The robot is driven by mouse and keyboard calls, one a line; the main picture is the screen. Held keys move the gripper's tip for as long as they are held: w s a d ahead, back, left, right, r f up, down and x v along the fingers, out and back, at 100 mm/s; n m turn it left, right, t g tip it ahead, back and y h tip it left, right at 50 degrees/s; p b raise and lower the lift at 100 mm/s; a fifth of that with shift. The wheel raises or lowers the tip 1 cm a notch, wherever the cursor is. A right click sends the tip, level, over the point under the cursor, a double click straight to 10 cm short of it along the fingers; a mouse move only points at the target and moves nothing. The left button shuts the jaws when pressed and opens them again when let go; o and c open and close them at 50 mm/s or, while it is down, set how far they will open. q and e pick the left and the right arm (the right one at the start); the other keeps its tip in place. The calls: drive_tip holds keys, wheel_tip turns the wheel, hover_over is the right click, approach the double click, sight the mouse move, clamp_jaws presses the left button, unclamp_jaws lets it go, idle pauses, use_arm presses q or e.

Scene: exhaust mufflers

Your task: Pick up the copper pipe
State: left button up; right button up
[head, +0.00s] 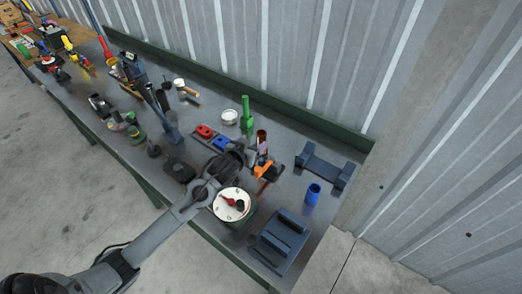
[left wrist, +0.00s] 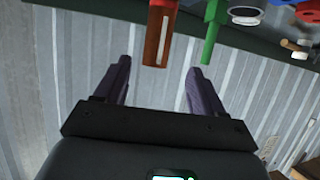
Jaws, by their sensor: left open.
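The copper pipe (head: 261,136) stands upright on the workbench, just beyond my left gripper in the head view. Its lower part is hidden there. In the left wrist view the copper pipe (left wrist: 158,36) appears upside down, with a pale stripe along its side. My left gripper (left wrist: 160,66) is open, its two purple fingers apart. The pipe's end shows between the fingertips, but I cannot tell whether it is within their reach. In the head view the left gripper (head: 262,150) is partly hidden by its own wrist. My right gripper is not in view.
A green post (head: 246,113) stands close left of the pipe. An orange item (head: 264,169) lies close in front. A round gauge-like unit (head: 232,204), a blue cylinder (head: 313,193) and a dark bracket (head: 325,165) are nearby. The corrugated wall (head: 300,50) rises behind the bench.

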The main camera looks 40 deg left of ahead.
sight(263, 134)
use_arm(q)
drive_tip(key=shift+d+x, duration=0.15)
drive_tip(key=shift+x, duration=2.2)
drive_tip(key=shift+d+x, duration=0.1)
drive_tip(key=shift+x, duration=2.25)
drive_tip(key=shift+w, duration=0.1)
drive_tip(key=shift+c, duration=0.3)
drive_tip(key=shift+r, duration=0.1)
drive_tip(key=c, duration=1.1)
